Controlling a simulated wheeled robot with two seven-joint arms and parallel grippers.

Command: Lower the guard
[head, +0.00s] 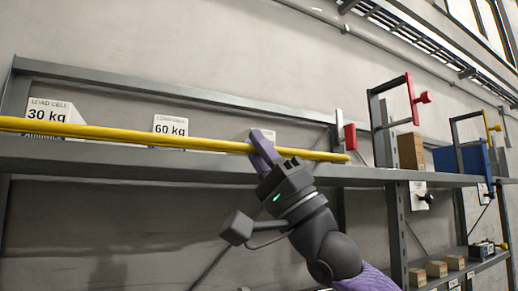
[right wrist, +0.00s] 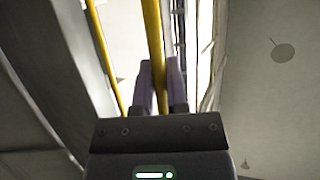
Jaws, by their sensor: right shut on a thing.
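A long yellow bar, which looks like the guard (head: 100,131), runs across the head view from the left edge to its end near the red block, in front of the shelf. My right gripper (head: 260,143) has its purple fingers around the bar, nearer its right end. In the right wrist view the guard (right wrist: 153,30) passes between the two fingers of my right gripper (right wrist: 160,78), which are shut on it. My left gripper is not in view.
A grey shelf (head: 110,165) runs behind the bar, with load cell signs (head: 171,125). A red block (head: 350,137) stands by the bar's right end. Cardboard boxes (head: 411,151) and a blue box (head: 474,158) sit further right. A second yellow strip (right wrist: 102,55) shows in the wrist view.

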